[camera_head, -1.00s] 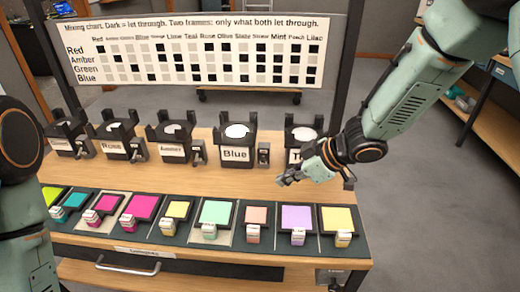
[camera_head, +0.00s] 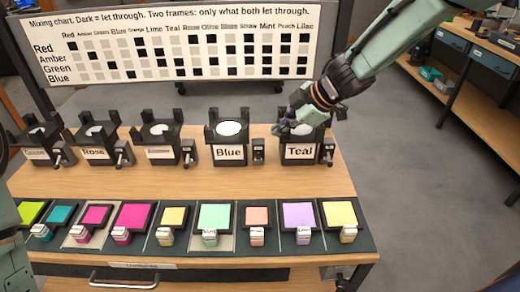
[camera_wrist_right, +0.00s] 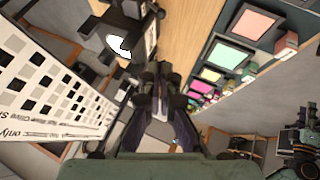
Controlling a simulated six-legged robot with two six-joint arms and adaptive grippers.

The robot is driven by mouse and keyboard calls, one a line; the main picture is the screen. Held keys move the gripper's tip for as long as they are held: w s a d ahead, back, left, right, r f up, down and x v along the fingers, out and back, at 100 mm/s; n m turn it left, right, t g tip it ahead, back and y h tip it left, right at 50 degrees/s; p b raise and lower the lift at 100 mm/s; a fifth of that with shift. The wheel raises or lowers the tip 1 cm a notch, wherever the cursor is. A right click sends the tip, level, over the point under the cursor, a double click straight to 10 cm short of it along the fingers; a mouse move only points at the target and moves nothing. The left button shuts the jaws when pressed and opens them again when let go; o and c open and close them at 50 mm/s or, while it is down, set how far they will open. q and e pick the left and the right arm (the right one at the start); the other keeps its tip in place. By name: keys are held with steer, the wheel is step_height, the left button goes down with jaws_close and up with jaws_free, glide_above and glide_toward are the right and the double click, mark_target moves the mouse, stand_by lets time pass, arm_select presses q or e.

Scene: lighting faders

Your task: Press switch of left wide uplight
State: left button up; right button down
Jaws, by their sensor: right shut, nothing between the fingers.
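A row of black uplights stands on the wooden bench in the head view, each with a name card and a small switch box at its right. The leftmost uplight (camera_head: 36,150) has a blurred label, and its switch (camera_head: 62,154) sits beside it. Then come the Rose uplight (camera_head: 97,143), one with an unclear label (camera_head: 160,143), the Blue uplight (camera_head: 229,140) and the Teal uplight (camera_head: 300,145). I cannot tell which ones count as wide. My right gripper (camera_head: 287,128) is shut and empty, over the Teal uplight; its fingers show in the wrist view (camera_wrist_right: 163,75). My left gripper is out of view.
A mixing chart board (camera_head: 180,45) stands behind the uplights. A dark strip with several coloured filter frames (camera_head: 213,217) runs along the bench front. Bare wood (camera_head: 200,183) lies between strip and uplights. A side bench (camera_head: 470,110) is at the right.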

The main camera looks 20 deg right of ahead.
steer(key=b, duration=0.5)
glide_above(258, 156)
steer(key=s, duration=0.3)
step_height(258, 156, down, 8)
steer(key=f, duration=0.1)
steer(key=w+f+b, duration=0.1)
steer(key=f, duration=0.1)
steer(key=shift+w+d+f, duration=0.15)
steer(key=shift+w+d, duration=0.1)
steer(key=shift+d, duration=0.15)
steer(key=shift+a, duration=0.2)
steer(key=shift+d, duration=0.1)
